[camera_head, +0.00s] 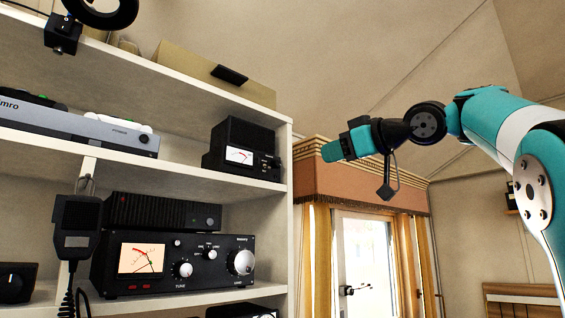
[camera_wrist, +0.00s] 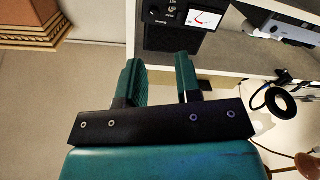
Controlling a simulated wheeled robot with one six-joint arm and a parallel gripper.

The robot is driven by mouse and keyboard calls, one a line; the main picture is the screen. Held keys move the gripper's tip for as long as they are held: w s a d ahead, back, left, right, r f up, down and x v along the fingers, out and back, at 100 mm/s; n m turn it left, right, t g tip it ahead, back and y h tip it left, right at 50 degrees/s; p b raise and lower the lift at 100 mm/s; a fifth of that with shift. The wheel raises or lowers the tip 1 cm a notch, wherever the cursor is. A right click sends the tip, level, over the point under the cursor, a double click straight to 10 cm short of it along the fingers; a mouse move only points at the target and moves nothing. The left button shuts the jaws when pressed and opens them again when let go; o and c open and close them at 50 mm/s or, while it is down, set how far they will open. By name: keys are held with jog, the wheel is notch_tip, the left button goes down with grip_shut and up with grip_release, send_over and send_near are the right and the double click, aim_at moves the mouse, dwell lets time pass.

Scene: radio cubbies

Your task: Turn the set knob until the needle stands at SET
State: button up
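A small black meter box (camera_head: 240,148) stands at the right end of the middle shelf. Its lit dial (camera_head: 239,156) has a needle, and small controls (camera_head: 268,162) sit right of the dial. The dial's lettering is too small to read, so I cannot tell where SET is. The box also shows upside down at the top of the wrist view (camera_wrist: 182,32), with a small knob (camera_wrist: 154,12) beside the dial. My gripper (camera_head: 331,152) is in the air right of the shelves, apart from the box. In the wrist view its two fingers (camera_wrist: 158,64) are apart with nothing between them.
A larger black radio (camera_head: 180,262) with a dial and several knobs stands on the lower shelf. A hand microphone (camera_head: 77,226) hangs in front at left. A grey unit (camera_head: 75,126) lies left of the meter box. The white shelf edge (camera_head: 290,172) is near my gripper.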

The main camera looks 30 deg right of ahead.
aim_at(279, 163)
jog(key=p+x, duration=0.1)
jog(key=x, duration=0.4)
jog(key=r+p+x, duration=0.1)
jog(key=p+x, duration=0.1)
jog(key=x, duration=0.3)
jog(key=r+p+x, duration=0.1)
jog(key=x, duration=0.5)
jog(key=shift+w+d+r+p, duration=0.1)
jog(key=shift+w+d+p, duration=0.05)
jog(key=shift+d+p, duration=0.25)
grip_shut()
jog(key=shift+n, duration=0.3)
